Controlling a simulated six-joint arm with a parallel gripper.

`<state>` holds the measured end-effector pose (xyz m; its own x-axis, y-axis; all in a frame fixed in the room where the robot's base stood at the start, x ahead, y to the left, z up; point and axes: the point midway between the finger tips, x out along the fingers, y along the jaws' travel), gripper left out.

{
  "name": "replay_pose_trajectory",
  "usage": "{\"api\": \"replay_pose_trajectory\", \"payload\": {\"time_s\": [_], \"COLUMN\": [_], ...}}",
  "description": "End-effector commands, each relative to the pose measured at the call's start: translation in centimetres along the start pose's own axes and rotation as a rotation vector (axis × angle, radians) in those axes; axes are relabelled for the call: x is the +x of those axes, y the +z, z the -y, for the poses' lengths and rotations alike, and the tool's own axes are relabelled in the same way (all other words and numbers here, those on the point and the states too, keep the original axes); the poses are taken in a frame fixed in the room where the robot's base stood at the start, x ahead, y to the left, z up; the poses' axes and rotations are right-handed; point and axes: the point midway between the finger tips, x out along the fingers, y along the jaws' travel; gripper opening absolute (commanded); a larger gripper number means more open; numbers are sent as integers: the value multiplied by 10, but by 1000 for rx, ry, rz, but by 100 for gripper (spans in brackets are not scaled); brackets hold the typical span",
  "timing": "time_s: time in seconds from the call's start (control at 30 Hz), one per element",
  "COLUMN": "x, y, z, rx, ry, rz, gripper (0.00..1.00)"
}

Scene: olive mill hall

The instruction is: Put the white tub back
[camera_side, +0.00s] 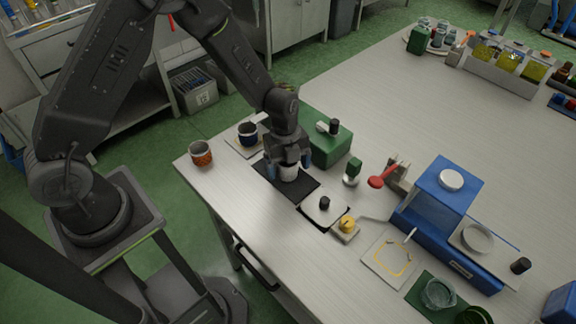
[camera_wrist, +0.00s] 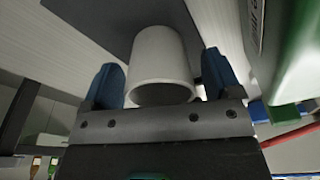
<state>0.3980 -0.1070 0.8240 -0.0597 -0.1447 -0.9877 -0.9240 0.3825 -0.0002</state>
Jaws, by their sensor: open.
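The white tub (camera_side: 288,173) stands on a dark rectangular mat (camera_side: 305,190) near the left end of the bench. My gripper (camera_side: 289,167) is over the tub and pointing down, with one blue finger on each side of it. In the wrist view the tub (camera_wrist: 160,60) sits between the two blue fingers of my gripper (camera_wrist: 160,82). A gap shows on each side of the tub, so the jaws are open around it. The upper part of the tub is partly hidden by my gripper in the side view.
A green box (camera_side: 331,150) stands close behind the mat. A dark blue cup (camera_side: 248,133) and an orange cup (camera_side: 201,153) are to the left. A white plate with a black knob (camera_side: 324,203) lies just right of the mat. A blue machine (camera_side: 440,200) stands further right.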

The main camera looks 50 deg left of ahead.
Motion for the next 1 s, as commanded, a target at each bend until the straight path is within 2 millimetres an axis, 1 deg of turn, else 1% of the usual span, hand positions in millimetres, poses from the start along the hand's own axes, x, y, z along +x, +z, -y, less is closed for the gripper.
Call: {"api": "replay_pose_trajectory", "payload": {"time_s": [0.17, 0.3, 0.5, 0.63, 0.87, 0.97, 1.0], "x": [-32, -63, -98, -111, -120, -135, -146], "y": [1, 0, 0, 0, 0, -3, -5], "z": [1, 1, 1, 0, -1, -6, -10], "rx": [0, 0, 0, 0, -10, -81, -135], "ry": [-6, -7, -4, -3, -4, -26, -43], "rz": [2, 2, 1, 1, 2, 14, 22], "gripper": [84, 84, 84, 84, 84, 84, 84]}}
